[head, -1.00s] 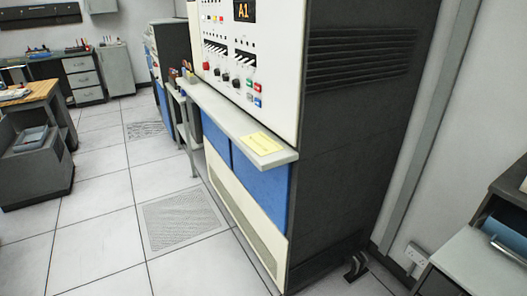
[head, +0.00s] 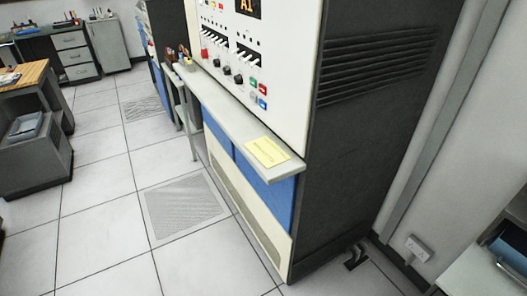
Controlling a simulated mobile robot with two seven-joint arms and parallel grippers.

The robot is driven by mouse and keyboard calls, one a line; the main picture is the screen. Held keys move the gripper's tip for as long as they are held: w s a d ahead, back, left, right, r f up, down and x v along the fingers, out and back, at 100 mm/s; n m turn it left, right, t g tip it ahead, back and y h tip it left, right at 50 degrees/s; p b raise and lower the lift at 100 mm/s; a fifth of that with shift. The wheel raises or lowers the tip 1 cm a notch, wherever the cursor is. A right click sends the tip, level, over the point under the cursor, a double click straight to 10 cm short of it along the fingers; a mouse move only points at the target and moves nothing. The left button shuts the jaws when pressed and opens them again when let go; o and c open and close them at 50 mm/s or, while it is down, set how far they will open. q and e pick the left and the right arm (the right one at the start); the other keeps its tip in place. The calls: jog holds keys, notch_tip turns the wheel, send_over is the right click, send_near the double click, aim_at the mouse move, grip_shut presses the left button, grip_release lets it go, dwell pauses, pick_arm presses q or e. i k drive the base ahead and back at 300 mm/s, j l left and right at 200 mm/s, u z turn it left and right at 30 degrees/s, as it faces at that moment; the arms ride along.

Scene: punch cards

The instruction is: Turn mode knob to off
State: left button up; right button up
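The control panel (head: 285,47) is the white front face of a tall dark cabinet (head: 375,150). Several black round knobs sit in a row low on the panel, one of them the black knob (head: 238,79). I cannot tell which one is the mode knob, and the knob markings are too small to read. A red button (head: 204,53) is left of the knobs; small green, red and blue buttons (head: 262,91) are to their right. An orange "A1" display (head: 247,7) is cut by the top edge. Neither of my grippers is in view.
A grey shelf (head: 225,110) juts out below the panel, with a yellow note (head: 267,151) on it. The tiled floor (head: 100,205) in front is clear, with a vent grille (head: 183,207). A wooden-topped desk (head: 25,76) stands left; a wall socket (head: 418,248) is right.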

aim_at(204, 54)
jog(key=i+j+u, duration=0.6)
jog(key=i, duration=0.2)
jog(key=i+j+u, duration=0.15)
jog(key=i+u, duration=0.5)
jog(key=i, duration=0.2)
jog(key=i+j+z, duration=0.1)
jog(key=i, duration=0.55)
jog(key=i+j+z, duration=0.15)
jog(key=i, duration=0.5)
jog(key=i+j+z, duration=0.15)
jog(key=i+z, duration=0.2)
jog(key=i+j+z, duration=0.4)
jog(key=i, duration=0.15)
jog(key=i+j+z, duration=0.35)
jog(key=i+j, duration=0.05)
